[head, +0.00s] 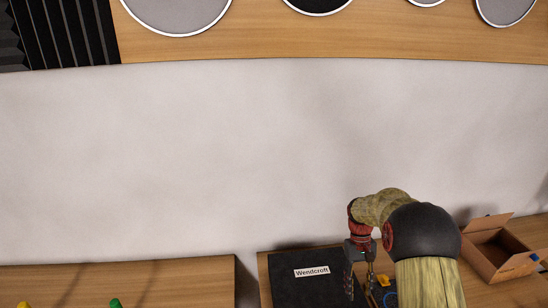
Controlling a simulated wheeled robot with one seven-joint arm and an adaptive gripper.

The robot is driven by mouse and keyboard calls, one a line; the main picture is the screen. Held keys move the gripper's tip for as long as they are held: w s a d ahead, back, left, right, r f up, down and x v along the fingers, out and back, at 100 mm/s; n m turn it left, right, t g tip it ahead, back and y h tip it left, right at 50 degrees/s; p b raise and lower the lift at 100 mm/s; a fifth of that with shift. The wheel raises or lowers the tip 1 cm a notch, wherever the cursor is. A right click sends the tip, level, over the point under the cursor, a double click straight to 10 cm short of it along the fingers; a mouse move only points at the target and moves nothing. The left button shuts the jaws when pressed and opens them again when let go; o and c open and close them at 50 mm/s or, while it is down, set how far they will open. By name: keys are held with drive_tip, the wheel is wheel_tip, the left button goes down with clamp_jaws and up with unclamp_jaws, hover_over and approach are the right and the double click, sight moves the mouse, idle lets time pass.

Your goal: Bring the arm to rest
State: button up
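My arm comes up from the bottom right in the head view, with olive links, a large dark joint and a red wrist. My gripper (360,284) hangs from the wrist, pointing down, at the right side of a dark pad. Its two fingers stand apart, and I see nothing held between them. Whether the fingertips touch anything below is too small to tell.
The dark pad (290,288) bears a white label (312,271) reading "Wendcroft". An open cardboard box (497,256) stands far right. A wooden surface (150,275) lies left, across a gap.

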drive_tip(key=s+a+r+t+b, duration=0.2)
drive_tip(key=s+r, duration=0.4)
drive_tip(key=s, duration=0.3)
drive_tip(key=s+a+r+t+b, duration=0.3)
drive_tip(key=s+a+r, duration=0.3)
drive_tip(key=s, duration=0.3)
drive_tip(key=s+a+r+t+b, duration=0.2)
drive_tip(key=s+a+r+t, duration=0.2)
drive_tip(key=s, duration=0.5)
drive_tip(key=shift+a+r+t+b, duration=0.35)
drive_tip(key=shift+a+r, duration=0.55)
drive_tip(key=shift+a, duration=0.3)
drive_tip(key=shift+s, duration=0.1)
